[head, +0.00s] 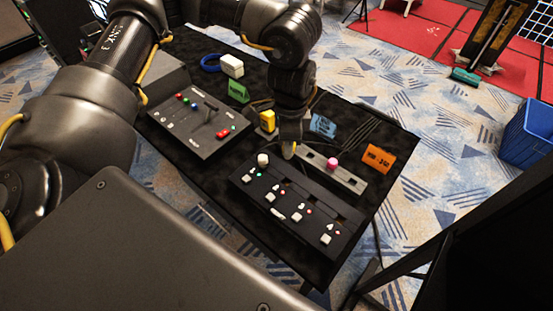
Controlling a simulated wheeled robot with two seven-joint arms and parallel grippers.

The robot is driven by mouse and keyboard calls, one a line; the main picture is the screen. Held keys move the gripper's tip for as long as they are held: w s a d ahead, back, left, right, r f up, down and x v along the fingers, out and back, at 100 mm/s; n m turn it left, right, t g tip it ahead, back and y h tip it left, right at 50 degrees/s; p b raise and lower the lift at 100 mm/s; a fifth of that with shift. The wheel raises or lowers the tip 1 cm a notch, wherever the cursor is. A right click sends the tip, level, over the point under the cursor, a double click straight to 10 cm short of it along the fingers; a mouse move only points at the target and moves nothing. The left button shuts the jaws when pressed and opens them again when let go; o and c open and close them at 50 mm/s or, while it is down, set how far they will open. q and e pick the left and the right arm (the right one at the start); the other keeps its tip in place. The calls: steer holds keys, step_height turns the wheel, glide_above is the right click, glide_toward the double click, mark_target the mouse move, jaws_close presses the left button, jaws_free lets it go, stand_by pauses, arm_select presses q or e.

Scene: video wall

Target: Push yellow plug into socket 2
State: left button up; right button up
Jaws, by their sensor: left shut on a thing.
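My left gripper (289,143) points straight down over the table and is shut on the yellow plug (289,152), of which only a small yellow end shows. The plug is at the left end of the grey strip (350,181), near the back edge of the black socket panel (246,182). I cannot tell whether it touches either one. The panel carries a row of white buttons and small marks, too small to read surely, so socket 2 cannot be picked out. A white plug (263,160) stands at the panel's back left. My right gripper is not in view.
A pink plug (332,162) stands in the grey strip. An orange sign (378,158), blue card (322,124), yellow block (267,121) and green block (238,92) stand nearby. A grey control panel (187,142) is at left. A blue bin (527,134) stands on the floor.

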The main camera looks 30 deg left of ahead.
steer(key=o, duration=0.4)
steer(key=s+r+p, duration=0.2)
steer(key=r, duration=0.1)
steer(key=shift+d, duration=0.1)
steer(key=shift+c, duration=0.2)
arm_select(q)
steer(key=f+m+p, duration=0.2)
steer(key=f+m, duration=0.1)
steer(key=f, duration=0.2)
steer(key=s+a+f+m+p, duration=0.1)
steer(key=f+m+p, duration=0.1)
steer(key=f+m, duration=0.2)
steer(key=s+a+f+m+p, duration=0.1)
steer(key=f+m+p, duration=0.2)
steer(key=f, duration=0.3)
steer(key=shift+s+a+f+m, duration=0.2)
steer(key=shift+a+f+m, duration=0.1)
steer(key=shift+m, duration=0.4)
steer(key=shift+s+a+f+m, duration=0.2)
steer(key=shift+f+m, duration=0.1)
steer(key=shift+f, duration=0.25)
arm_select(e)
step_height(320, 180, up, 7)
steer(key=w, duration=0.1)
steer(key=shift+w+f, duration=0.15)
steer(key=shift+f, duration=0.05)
